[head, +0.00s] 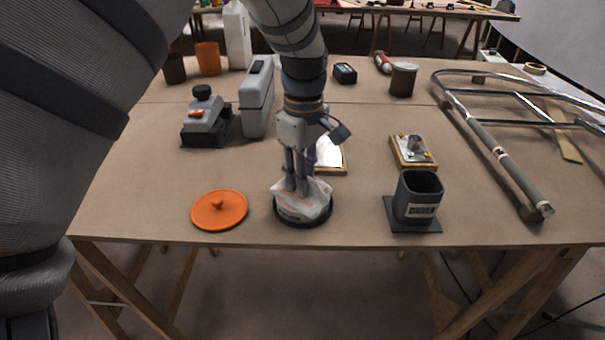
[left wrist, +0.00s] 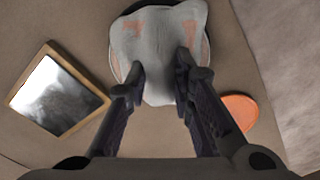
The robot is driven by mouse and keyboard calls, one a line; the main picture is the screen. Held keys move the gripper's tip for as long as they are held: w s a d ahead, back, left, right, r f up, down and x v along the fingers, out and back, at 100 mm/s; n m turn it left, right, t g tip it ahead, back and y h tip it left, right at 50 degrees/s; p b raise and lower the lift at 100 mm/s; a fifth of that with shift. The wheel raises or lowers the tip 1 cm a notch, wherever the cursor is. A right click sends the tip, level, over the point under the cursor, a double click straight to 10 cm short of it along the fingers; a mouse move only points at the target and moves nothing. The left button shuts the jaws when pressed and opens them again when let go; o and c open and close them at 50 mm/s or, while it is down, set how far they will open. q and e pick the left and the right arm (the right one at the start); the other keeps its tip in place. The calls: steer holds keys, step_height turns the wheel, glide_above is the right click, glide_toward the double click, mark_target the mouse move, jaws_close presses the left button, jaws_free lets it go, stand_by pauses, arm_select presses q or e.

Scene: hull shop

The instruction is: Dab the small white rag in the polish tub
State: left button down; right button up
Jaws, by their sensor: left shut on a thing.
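My left gripper (head: 297,188) points down and is shut on the small white rag (head: 312,201), which has pinkish-orange stains. The rag sits at the mouth of a low, round, dark tub (head: 303,221) near the front edge of the table and covers most of it. The left wrist view shows the rag (left wrist: 158,45) pinched between the fingertips (left wrist: 160,82), with the tub's dark rim behind it. What is inside the tub is hidden by the rag. An orange lid with a knob (head: 219,210) lies left of the tub. My right gripper is not in view.
A dark grey square holder (head: 418,200) stands right of the tub. Behind are a framed mirror-like plate (head: 331,158), a small board with a metal fitting (head: 413,150), a grey plane-like tool (head: 205,122) and a grey case (head: 257,98). A tubular metal frame (head: 500,155) lies at right.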

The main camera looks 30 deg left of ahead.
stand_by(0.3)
arm_select(q)
steer(key=shift+r+p, duration=0.75)
steer(key=shift+r, duration=2.75)
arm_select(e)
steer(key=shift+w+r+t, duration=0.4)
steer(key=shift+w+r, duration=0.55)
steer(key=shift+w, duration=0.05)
arm_select(q)
steer(key=shift+f, duration=0.1)
